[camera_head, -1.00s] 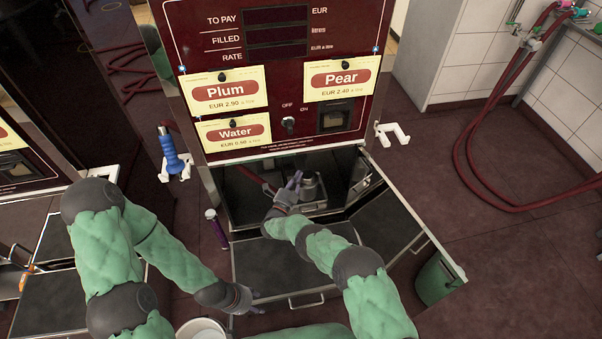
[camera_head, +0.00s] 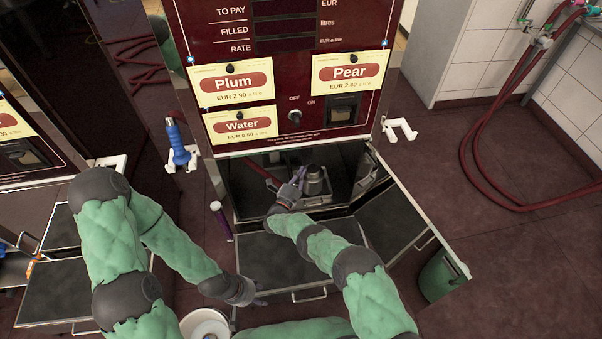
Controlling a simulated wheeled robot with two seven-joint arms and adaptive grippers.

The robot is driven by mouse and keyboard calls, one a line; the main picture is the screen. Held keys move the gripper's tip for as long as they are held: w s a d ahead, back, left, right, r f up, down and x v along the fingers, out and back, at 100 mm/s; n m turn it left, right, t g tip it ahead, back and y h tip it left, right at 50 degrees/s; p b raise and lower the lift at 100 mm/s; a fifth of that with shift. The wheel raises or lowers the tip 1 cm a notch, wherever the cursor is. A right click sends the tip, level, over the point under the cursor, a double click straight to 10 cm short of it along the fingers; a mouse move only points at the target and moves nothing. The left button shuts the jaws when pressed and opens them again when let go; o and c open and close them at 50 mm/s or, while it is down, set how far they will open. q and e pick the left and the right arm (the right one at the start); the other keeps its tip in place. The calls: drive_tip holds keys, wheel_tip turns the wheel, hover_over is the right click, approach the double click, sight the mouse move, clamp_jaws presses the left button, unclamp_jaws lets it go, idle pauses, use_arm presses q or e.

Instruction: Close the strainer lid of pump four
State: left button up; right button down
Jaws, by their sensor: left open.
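The pump (camera_head: 350,112) stands ahead of me with its lower cabinet open. Inside the cabinet is a grey metal cylindrical part, perhaps the strainer (camera_head: 314,181). Whether its lid is open or shut is too small to tell. My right gripper (camera_head: 297,181) reaches into the cabinet, just left of this cylinder; I cannot tell if it touches it. Its fingers are small and dark, and their gap is unclear. My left gripper (camera_head: 256,291) is open and empty, low in front of the lowered cabinet door. No pump number is readable.
The cabinet's lower door (camera_head: 275,262) juts toward me, with a side panel (camera_head: 393,226) at right. A blue nozzle (camera_head: 178,146) hangs left of the pump. A purple-handled tool (camera_head: 221,222) is left of the cabinet. A white bucket (camera_head: 190,322) and green bin (camera_head: 437,280) stand nearby.

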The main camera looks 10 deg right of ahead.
drive_tip(key=v, duration=1.2)
drive_tip(key=shift+w+f, duration=0.1)
